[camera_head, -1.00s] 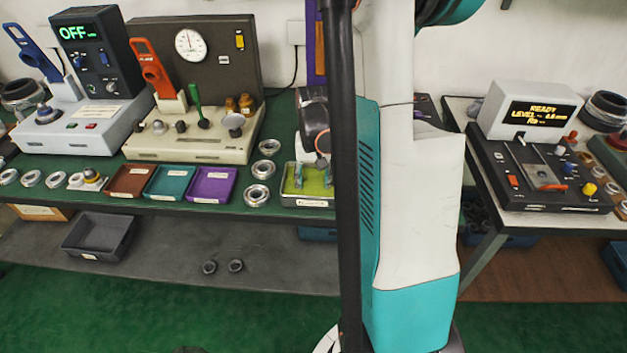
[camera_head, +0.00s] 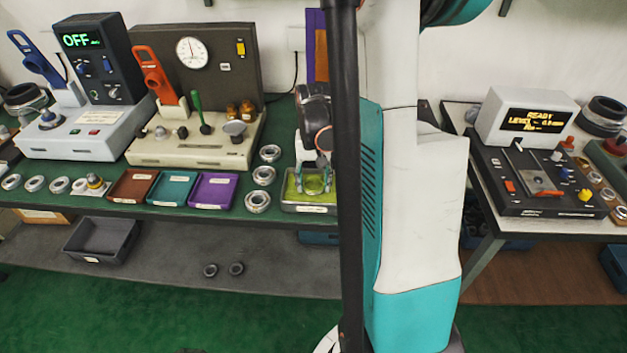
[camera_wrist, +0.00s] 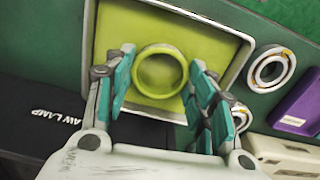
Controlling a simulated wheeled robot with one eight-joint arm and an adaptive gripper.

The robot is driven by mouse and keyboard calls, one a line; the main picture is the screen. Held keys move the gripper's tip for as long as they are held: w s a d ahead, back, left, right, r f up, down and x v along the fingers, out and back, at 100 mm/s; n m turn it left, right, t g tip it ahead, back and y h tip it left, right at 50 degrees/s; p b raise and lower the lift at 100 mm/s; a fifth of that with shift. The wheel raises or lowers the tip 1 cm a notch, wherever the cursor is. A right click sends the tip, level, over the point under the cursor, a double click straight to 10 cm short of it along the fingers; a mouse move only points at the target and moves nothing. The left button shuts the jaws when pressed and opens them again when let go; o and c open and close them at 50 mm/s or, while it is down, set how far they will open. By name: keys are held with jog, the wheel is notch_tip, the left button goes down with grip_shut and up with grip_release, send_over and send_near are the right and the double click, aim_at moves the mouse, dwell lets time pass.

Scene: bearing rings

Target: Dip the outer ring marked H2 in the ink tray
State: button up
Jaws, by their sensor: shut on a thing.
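The ink tray (camera_head: 309,209) is a metal-rimmed tray with a yellow-green bed at the front edge of the green bench. It fills the middle of the wrist view (camera_wrist: 222,38). A ring (camera_wrist: 160,93), coated the same yellow-green, is in the tray area between my fingers; it also shows in the head view (camera_head: 313,193). No H2 mark is readable on it. My gripper (camera_wrist: 161,82) is shut on this ring, with a teal finger on each side. My black post hides part of the tray's right side in the head view.
Several bare metal rings stand left of the tray, one of them (camera_head: 257,202) close by. Purple (camera_head: 213,192), teal (camera_head: 171,189) and brown (camera_head: 131,186) trays lie farther left. A beige dial press (camera_head: 190,150) stands behind them.

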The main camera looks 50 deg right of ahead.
jog(key=shift+r+p, duration=1.95)
jog(key=shift+r, duration=0.9)
